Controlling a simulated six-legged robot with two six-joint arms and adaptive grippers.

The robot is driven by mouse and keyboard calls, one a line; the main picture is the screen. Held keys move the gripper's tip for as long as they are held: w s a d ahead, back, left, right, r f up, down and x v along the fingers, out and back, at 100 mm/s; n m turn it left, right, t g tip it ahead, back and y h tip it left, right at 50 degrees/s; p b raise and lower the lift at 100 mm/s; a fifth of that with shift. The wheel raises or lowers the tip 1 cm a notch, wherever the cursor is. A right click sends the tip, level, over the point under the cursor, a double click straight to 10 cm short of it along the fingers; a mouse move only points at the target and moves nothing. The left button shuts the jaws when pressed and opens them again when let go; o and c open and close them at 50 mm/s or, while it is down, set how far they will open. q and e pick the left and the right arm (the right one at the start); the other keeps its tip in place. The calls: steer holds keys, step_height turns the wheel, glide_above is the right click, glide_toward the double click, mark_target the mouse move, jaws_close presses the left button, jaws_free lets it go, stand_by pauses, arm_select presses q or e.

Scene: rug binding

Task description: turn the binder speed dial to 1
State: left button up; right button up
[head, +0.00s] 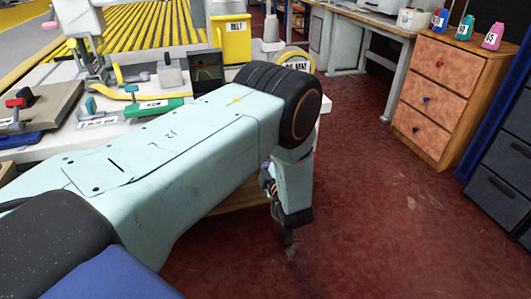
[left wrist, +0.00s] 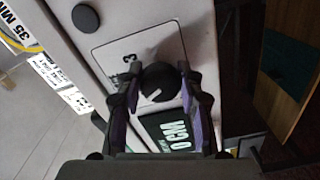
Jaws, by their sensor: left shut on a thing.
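The binder speed dial (left wrist: 160,78) is a round black knob with a white pointer mark, on a pale plate on the machine's side in the left wrist view. A "3" (left wrist: 129,58) is printed near it; the other dial numbers are hidden or unreadable. My left gripper (left wrist: 157,72) has its purple-padded fingers on either side of the dial and is shut on it. In the head view my left arm covers much of the table, its wrist hanging past the table's right side; the dial is hidden there. My right gripper is in neither view.
A dark display (left wrist: 165,128) with pale characters sits beside the dial. Another black knob (left wrist: 86,18) is above left. In the head view a yellow bin (head: 231,42) and a tape roll (head: 292,62) stand behind my arm. A wooden drawer cabinet (head: 447,90) stands right; red floor between is clear.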

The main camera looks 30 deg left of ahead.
arm_select(q)
steer(key=shift+n+p, duration=0.35)
steer(key=shift+n, duration=1.15)
steer(key=o, duration=1.2)
steer(key=v, duration=1.2)
